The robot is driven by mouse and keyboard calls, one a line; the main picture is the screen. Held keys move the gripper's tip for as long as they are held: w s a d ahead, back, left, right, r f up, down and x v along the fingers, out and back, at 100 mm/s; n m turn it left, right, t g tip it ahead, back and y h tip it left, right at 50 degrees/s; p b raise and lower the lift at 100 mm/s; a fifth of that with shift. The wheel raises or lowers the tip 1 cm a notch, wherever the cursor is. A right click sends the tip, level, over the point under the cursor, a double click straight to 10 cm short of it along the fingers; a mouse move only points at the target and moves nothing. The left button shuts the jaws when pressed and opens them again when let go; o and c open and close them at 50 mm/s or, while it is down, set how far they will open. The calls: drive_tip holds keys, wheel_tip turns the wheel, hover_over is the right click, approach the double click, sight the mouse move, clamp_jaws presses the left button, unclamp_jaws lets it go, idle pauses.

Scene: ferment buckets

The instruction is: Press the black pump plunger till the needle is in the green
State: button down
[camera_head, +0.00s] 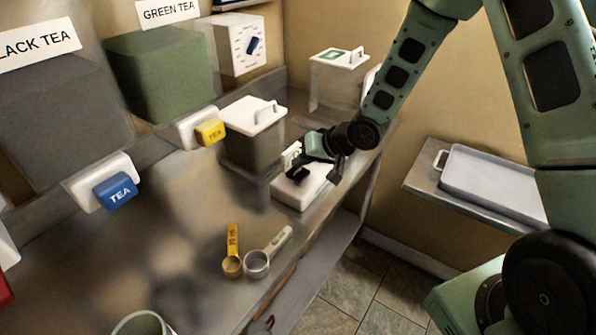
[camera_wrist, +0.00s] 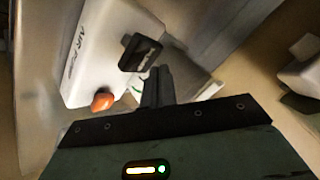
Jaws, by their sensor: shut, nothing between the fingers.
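The white air pump (camera_head: 299,193) sits near the right edge of the steel counter. Its black plunger (camera_wrist: 140,53) stands out from the white body, which shows in the wrist view (camera_wrist: 105,45) with an orange knob (camera_wrist: 102,102) beside the plunger. My gripper (camera_head: 335,172) is over the pump, its arm reaching in from the upper right. In the wrist view its dark fingers (camera_wrist: 158,78) are together and empty, close to the plunger; I cannot tell if they touch. A pale, greenish-edged patch behind the fingertips may be the gauge; no needle can be read.
A white-lidded container (camera_head: 255,130) stands just left of the pump. Yellow (camera_head: 210,132) and blue (camera_head: 116,191) tea taps front the large buckets. Measuring scoops (camera_head: 257,262) lie nearer on the counter. A tray (camera_head: 495,185) rests on a shelf at right.

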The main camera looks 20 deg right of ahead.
sight(301, 173)
drive_tip(key=shift+f, duration=0.4)
drive_tip(key=shift+f+b, duration=1.15)
drive_tip(key=shift+f, duration=0.45)
idle(1.3)
idle(0.4)
drive_tip(key=shift+r+p, duration=1.95)
drive_tip(key=shift+r, duration=0.05)
drive_tip(key=shift+r, duration=0.15)
wheel_tip(301, 173, up, 5)
drive_tip(key=p, duration=0.5)
